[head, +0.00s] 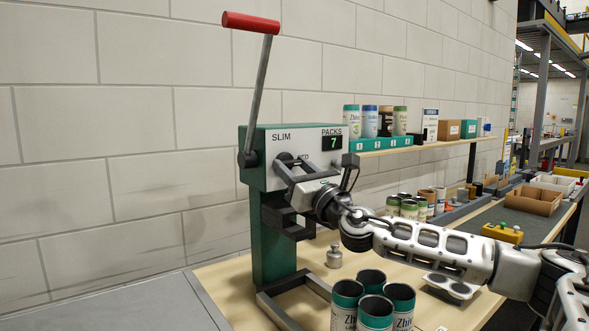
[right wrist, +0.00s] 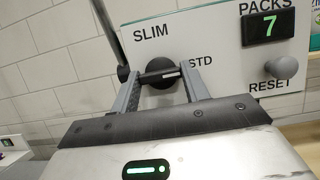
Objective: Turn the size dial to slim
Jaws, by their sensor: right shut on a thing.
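The green printing machine (head: 268,235) stands against the wall, with a white front panel marked SLIM and STD. The dark size dial (right wrist: 158,72) is between the fingers of my right gripper (right wrist: 161,78) in the right wrist view. Its bar lies roughly level, and a pale mark on it faces right, towards STD; SLIM is up and to the left. My left gripper is not in view.
A red-handled lever (head: 251,22) rises from the machine's left side. A RESET knob (right wrist: 283,67) sits below the PACKS display (right wrist: 270,26), which reads 7. Several open cans (head: 375,311) and a metal weight (head: 334,255) stand on the bench under my right arm.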

